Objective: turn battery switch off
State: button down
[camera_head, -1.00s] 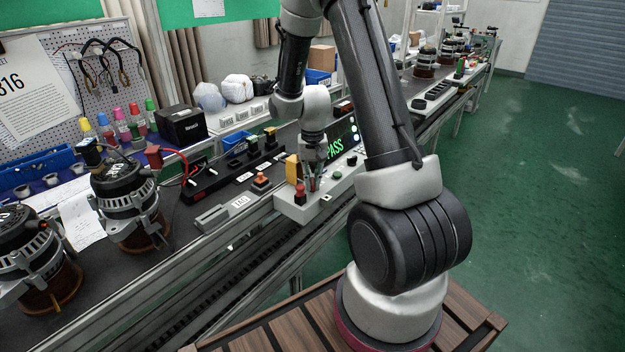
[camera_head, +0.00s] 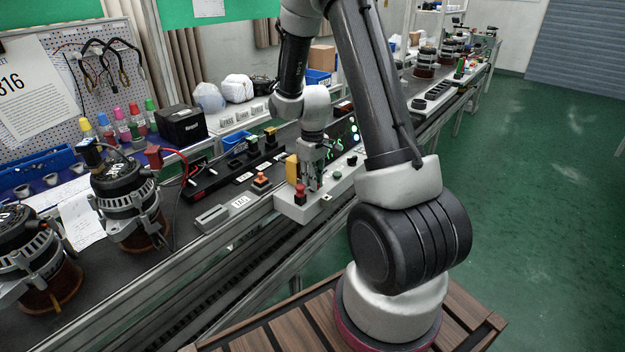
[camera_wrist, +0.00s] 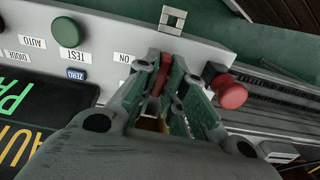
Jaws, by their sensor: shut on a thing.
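The battery switch, a red handle (camera_wrist: 161,76), stands on the light grey control box (camera_head: 296,212). My gripper (camera_wrist: 168,78) is shut on this handle; its fingers hide most of it. An ON label (camera_wrist: 123,58) is just left of the fingers in the wrist view. In the head view my gripper (camera_head: 313,183) reaches down onto the box, and the handle is hidden there. I cannot tell the switch's exact position.
A red mushroom button (camera_wrist: 231,94) stands close beside my fingers, also seen in the head view (camera_head: 300,194). A green TEST button (camera_wrist: 66,32) and a lit display (camera_wrist: 40,118) are on the other side. Alternators (camera_head: 127,200) stand along the bench at left.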

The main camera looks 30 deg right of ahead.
jog(key=shift+n, duration=0.4)
jog(key=c, duration=1.5)
grip_release()
notch_tip(320, 180, up, 12)
